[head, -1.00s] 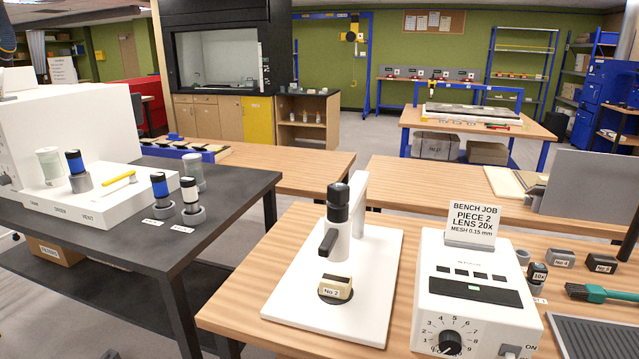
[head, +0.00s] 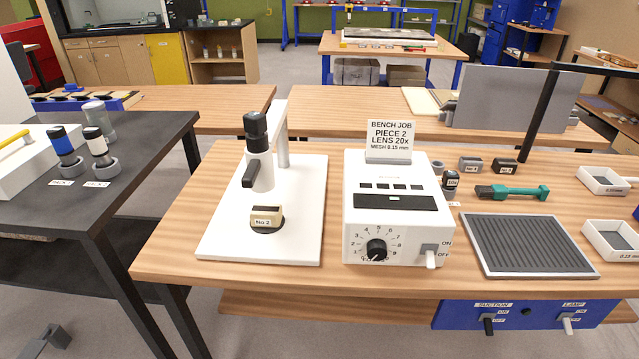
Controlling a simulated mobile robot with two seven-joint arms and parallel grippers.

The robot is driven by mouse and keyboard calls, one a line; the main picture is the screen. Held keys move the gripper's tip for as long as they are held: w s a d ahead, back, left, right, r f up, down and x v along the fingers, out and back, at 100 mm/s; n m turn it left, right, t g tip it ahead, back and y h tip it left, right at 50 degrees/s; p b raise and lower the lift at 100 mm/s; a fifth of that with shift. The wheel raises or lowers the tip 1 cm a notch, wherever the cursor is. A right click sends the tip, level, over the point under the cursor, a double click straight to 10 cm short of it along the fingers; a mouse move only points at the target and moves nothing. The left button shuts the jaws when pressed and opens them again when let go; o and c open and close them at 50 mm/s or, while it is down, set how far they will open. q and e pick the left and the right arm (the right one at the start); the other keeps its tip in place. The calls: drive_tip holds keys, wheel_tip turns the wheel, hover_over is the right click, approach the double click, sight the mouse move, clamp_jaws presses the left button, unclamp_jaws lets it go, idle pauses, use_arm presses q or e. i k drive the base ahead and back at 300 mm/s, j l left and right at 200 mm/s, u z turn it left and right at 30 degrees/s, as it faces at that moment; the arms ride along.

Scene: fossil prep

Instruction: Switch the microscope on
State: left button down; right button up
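The microscope (head: 308,213) has a white base and column with a dark eyepiece and lens tube. A small piece marked No 2 (head: 266,218) sits on its dark round stage. Right of it stands a white control box (head: 352,232) with a black dial (head: 376,250), a dark display strip and a rocker switch (head: 431,256) marked ON above and OFF below. The switch lever points down, to the OFF side. The "Bench job" card (head: 390,137) on the box reads piece 2, lens 20x, mesh 0.15 mm. Neither of my grippers is in view.
A blue panel (head: 462,316) under the table's front edge carries suction and lamp switches. A ribbed grey mat (head: 527,245), a green-handled brush (head: 512,192) and white trays (head: 603,181) lie right of the box. A dark post (head: 541,115) rises behind. The dark side table (head: 120,180) stands left.

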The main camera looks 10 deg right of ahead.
sight(429, 254)
drive_tip(key=k+l+z, duration=0.1)
drive_tip(key=z, duration=1)
